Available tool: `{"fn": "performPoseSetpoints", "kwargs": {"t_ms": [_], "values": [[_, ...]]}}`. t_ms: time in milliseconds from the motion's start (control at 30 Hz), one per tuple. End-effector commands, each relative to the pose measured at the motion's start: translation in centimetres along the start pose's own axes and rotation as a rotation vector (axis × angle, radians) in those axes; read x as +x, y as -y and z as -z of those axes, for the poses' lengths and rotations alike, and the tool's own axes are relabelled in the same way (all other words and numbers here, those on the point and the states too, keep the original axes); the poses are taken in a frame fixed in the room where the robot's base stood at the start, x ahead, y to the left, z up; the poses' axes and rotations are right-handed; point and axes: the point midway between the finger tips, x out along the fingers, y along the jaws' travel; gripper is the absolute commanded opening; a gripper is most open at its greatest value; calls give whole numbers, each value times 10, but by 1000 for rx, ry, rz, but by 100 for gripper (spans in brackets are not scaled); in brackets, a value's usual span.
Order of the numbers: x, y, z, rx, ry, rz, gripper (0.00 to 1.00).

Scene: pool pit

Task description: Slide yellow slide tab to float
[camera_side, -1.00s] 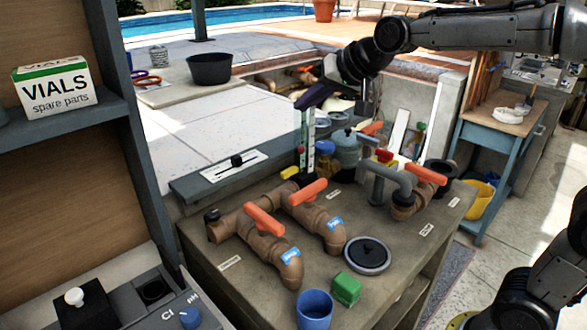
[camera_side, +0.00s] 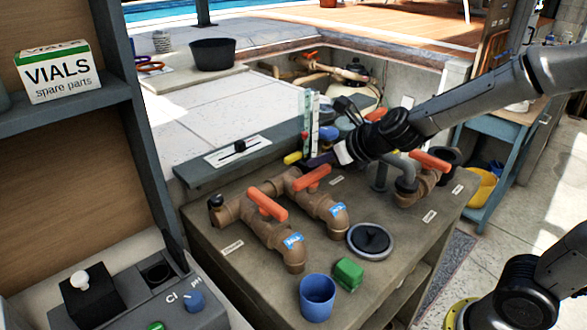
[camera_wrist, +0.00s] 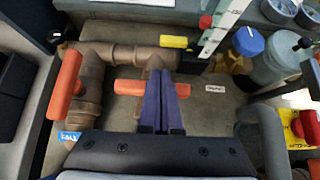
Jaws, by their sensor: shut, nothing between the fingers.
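The yellow slide tab (camera_side: 292,158) sits low at the left side of an upright scale (camera_side: 309,118) with white, green and red parts. The tab also shows in the wrist view (camera_wrist: 174,42), jutting left from the scale's foot. A small red piece (camera_wrist: 205,21), possibly the float, is on the scale's left side, higher than the tab.
Brown pipes with orange handles (camera_side: 266,203) stand in front on the bench. A black slider on a white plate (camera_side: 238,147) lies left. A blue cup (camera_side: 317,297) and green block (camera_side: 348,274) are at the front.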

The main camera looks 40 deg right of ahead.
Motion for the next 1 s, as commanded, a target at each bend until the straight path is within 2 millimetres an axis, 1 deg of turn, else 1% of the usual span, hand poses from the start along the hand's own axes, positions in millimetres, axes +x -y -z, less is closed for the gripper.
{"fn": "performPoseSetpoints", "kwargs": {"t_ms": [167,333,800,1000], "values": [[9,-1,-2,-4,3,-3,0],[24,-1,-1,-5,2,-3,0],[80,-1,-2,-6,2,-3,0],[95,-1,-2,-6,3,-3,0]]}}
